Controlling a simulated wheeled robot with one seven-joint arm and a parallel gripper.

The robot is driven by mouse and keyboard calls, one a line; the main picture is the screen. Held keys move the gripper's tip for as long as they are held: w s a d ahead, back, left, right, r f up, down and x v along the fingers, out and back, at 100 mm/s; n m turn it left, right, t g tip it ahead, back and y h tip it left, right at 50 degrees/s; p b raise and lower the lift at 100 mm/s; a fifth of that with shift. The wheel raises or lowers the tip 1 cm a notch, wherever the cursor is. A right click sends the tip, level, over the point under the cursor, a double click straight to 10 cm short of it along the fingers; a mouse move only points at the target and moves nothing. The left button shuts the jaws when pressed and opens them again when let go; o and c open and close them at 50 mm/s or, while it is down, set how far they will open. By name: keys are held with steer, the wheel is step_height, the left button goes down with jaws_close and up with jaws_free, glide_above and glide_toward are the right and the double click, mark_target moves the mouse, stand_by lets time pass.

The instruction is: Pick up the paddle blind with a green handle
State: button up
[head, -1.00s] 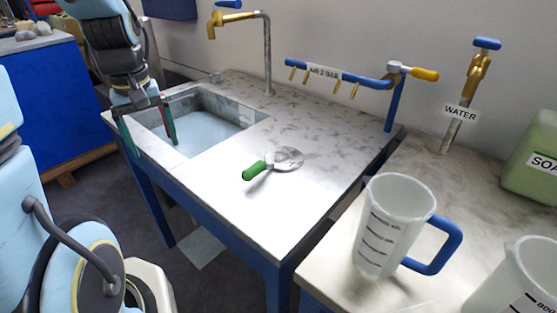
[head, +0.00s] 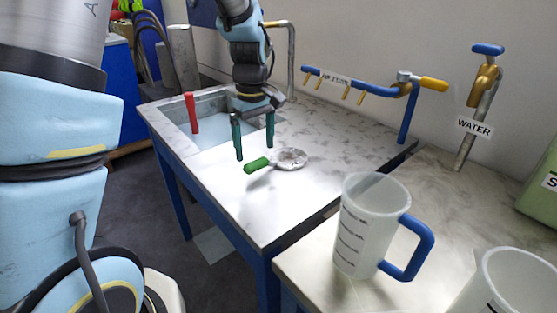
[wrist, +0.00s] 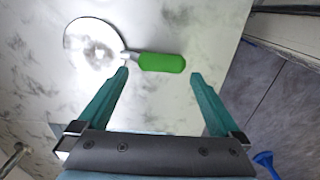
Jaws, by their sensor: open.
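The paddle blind lies flat on the marble-like worktop, with its green handle (head: 257,165) toward the front left and its round grey disc (head: 291,158) toward the right. My gripper (head: 254,152), with two teal fingers, is open and empty just above and behind the handle. In the wrist view, the green handle (wrist: 162,62) lies just beyond the fingertips of my gripper (wrist: 160,73), across the gap between them. The bright disc (wrist: 92,48) lies to the left, past the left fingertip. Nothing hides the handle.
A sink (head: 207,138) is behind and left of my gripper, with an upright red handle (head: 191,113) at it. A blue air pipe (head: 360,85) runs along the back. A jug (head: 368,225) stands on the right-hand counter. The worktop in front is clear.

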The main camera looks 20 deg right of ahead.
mark_target(256, 161)
steer(key=f+p, duration=0.1)
steer(key=f, duration=0.4)
steer(key=shift+s, duration=0.2)
steer(key=shift+c, duration=0.4)
steer(key=shift+r, duration=0.1)
jaws_close()
